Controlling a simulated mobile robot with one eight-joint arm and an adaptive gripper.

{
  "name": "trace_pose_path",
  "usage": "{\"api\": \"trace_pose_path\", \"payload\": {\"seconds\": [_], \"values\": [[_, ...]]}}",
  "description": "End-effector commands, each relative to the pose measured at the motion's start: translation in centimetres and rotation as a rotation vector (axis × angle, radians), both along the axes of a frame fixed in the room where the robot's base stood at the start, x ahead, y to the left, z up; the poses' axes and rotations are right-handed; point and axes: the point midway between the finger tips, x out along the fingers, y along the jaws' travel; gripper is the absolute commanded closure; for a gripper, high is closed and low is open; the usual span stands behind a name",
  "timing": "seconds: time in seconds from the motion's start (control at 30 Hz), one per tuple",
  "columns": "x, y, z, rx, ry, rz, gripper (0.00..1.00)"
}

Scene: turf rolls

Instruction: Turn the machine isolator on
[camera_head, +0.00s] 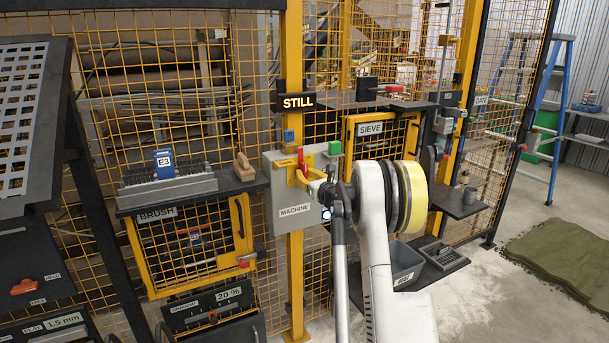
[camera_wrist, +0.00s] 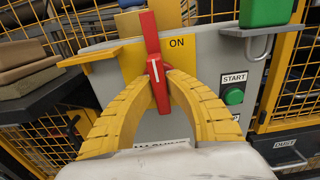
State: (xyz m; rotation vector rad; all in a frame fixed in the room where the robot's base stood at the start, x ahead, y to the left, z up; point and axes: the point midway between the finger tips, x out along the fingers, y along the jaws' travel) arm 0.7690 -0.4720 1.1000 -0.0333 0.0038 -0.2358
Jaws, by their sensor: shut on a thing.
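The machine isolator is a red handle (camera_wrist: 152,35) on a yellow plate (camera_wrist: 190,62) marked ON, on the grey box labelled MACHINE (camera_head: 292,225). In the wrist view the handle stands nearly upright, its top tilted slightly left, beside the word ON. The red handle also shows small in the head view (camera_head: 301,160). My gripper (camera_wrist: 158,70) is shut on the handle, with one yellow finger on each side of it. In the head view my gripper (camera_head: 314,184) is at the front of the box, partly hidden by my arm.
A green START button (camera_wrist: 234,95) is right of the handle. The lit sign (camera_head: 298,102) reads STILL. Shelves with a brush (camera_head: 165,182) and a SIEVE door (camera_head: 371,128) flank the box.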

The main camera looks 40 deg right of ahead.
Motion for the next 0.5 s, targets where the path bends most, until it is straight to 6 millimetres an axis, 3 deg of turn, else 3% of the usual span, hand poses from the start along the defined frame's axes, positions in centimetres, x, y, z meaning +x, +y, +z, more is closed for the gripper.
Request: {"api": "trace_pose_path", "payload": {"seconds": [0.5], "values": [[0.03, -0.01, 0.05, 0.049, -0.012, 0.000, 1.00]]}}
